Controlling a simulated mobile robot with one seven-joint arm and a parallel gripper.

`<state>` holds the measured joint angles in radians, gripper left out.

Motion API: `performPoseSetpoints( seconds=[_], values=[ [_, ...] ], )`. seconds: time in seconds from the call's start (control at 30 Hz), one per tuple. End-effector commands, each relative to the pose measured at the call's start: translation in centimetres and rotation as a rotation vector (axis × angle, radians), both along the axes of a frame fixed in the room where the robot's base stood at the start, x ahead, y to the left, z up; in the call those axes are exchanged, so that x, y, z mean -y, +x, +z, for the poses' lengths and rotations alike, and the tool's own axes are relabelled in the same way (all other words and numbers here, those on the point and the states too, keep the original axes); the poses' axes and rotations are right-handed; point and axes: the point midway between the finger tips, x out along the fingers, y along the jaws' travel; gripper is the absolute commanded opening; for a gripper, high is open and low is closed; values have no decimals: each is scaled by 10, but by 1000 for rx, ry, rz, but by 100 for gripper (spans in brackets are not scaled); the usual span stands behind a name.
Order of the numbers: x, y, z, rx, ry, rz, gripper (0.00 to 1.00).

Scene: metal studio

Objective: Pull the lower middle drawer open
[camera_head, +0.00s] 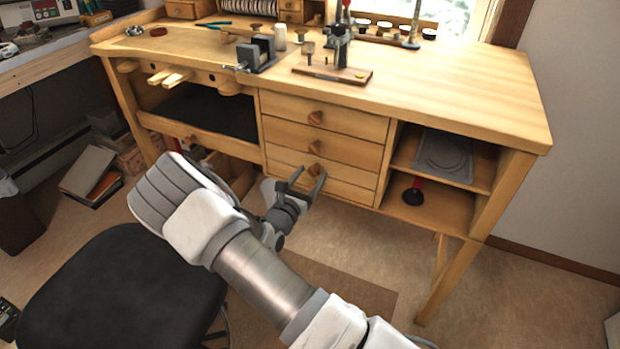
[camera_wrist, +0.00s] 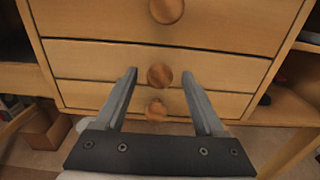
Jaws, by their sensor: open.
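The lower middle drawer (camera_head: 345,188) is a pale wooden front in the bench's drawer stack. It appears shut, flush with its neighbours. Its round wooden knob (camera_head: 314,169) also shows in the wrist view (camera_wrist: 160,76). My gripper (camera_head: 309,176) is open in front of it. In the wrist view my two fingers (camera_wrist: 160,73) point at the drawer front, one on each side of the knob, with gaps on both sides. I cannot tell how deep the knob sits between them. Below it, the bottom drawer's knob (camera_wrist: 156,110) shows between the fingers.
Drawers with knobs (camera_head: 315,118) lie above. Open shelves (camera_head: 432,205) are at the right, holding a black-and-red tool (camera_head: 413,192). A black stool (camera_head: 120,290) stands at lower left. Tools stand on the bench top (camera_head: 450,85). Floor (camera_head: 480,300) is clear at right.

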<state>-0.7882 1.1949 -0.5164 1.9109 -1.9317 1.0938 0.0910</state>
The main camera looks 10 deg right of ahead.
Motion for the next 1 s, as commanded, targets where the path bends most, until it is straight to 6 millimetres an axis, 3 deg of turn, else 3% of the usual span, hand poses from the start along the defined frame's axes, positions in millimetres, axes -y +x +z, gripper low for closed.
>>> performPoseSetpoints(
  seconds=[0.3,0.7,1.0],
  values=[
    [2,2,0,0,0,0,69],
    [1,2,0,0,0,0,0],
    [1,2,0,0,0,0,0]
  ],
)
